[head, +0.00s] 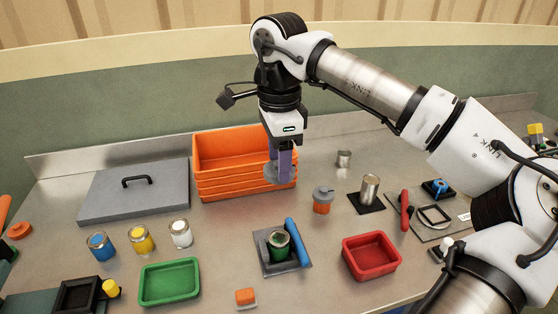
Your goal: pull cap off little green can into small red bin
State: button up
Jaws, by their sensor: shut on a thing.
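My gripper (280,168) hangs in front of the orange crates, fingers pointing down, shut on a grey round cap (270,177). The cap is in the air above and behind the little green can (280,249), apart from it. The green can stands upright on a dark square plate with a blue bar beside it, and green shows at its top. The small red bin (371,275) is to the right of the can, and its visible floor is empty. The fingers partly hide the cap.
Orange crates (228,152) are stacked behind my gripper. A green bin (168,296) is at front left, near blue, yellow and white cans (141,240). An orange-and-grey container (322,203) and a metal can (369,188) stand behind the red bin. Bare counter lies between the plate and the red bin.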

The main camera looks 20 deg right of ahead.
jog(key=shift+r+p, duration=0.3)
jog(key=shift+r, duration=1.85)
jog(key=shift+s, duration=0.15)
